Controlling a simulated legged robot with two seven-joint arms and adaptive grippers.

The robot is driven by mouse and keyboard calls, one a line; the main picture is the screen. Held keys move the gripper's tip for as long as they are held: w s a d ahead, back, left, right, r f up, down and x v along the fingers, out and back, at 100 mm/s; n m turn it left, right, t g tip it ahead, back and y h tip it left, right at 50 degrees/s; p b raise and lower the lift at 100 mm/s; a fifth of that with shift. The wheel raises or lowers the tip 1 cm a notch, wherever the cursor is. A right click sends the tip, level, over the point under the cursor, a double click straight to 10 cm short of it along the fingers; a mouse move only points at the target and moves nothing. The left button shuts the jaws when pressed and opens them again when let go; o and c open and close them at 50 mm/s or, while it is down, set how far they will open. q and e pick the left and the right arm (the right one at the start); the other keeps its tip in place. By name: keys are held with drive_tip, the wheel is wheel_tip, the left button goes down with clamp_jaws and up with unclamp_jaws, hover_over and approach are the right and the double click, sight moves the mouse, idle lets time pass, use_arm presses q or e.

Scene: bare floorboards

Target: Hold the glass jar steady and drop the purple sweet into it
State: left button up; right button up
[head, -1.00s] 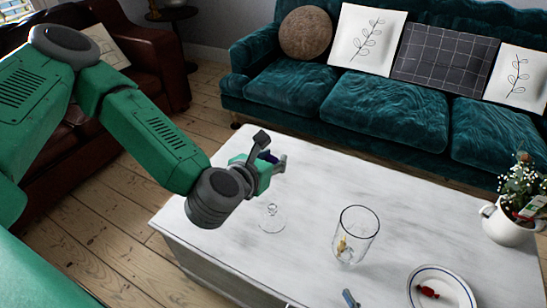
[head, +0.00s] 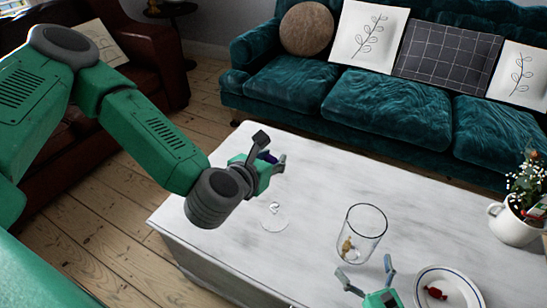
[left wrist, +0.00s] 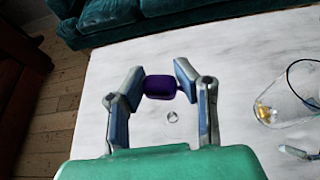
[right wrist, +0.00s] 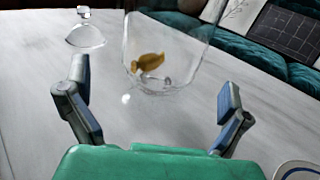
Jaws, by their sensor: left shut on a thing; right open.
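The glass jar (head: 362,232) stands upright on the white marble table, with a golden-yellow sweet (head: 347,245) at its bottom. The purple sweet (left wrist: 160,87) is between the fingers of my left gripper (left wrist: 160,82), which is shut on it above the table, left of the jar. In the head view the sweet is mostly hidden by my left gripper (head: 272,163). My right gripper (head: 366,272) is open and empty, just in front of the jar. In the right wrist view the jar (right wrist: 165,45) stands ahead, between and beyond the open fingers (right wrist: 158,108), not touched.
A clear glass lid (head: 274,218) lies on the table left of the jar. A white plate (head: 420,277) with a red sweet (head: 435,293) is at the right front. A white pot with flowers (head: 513,224) stands at the right edge. The table's middle is clear.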

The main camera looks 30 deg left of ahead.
use_arm(q)
wheel_tip(320, 180, down, 2)
drive_tip(key=shift+d+f+b, duration=0.15)
drive_tip(key=shift+b, duration=0.75)
use_arm(e)
drive_tip(key=x, duration=0.3)
drive_tip(key=shift+w+a+f, duration=0.1)
drive_tip(key=shift+w+f, duration=0.05)
drive_tip(key=shift+w, duration=0.1)
use_arm(q)
drive_tip(key=shift+d+f+b, duration=0.2)
drive_tip(key=shift+f+b, duration=0.05)
drive_tip(key=shift+b, duration=0.05)
use_arm(e)
drive_tip(key=shift+w+a, duration=0.25)
drive_tip(key=shift+w, duration=0.2)
use_arm(q)
drive_tip(key=shift+a, duration=0.15)
use_arm(e)
drive_tip(key=shift+w+a, duration=0.2)
drive_tip(key=shift+a, duration=0.05)
drive_tip(key=c, duration=1.7)
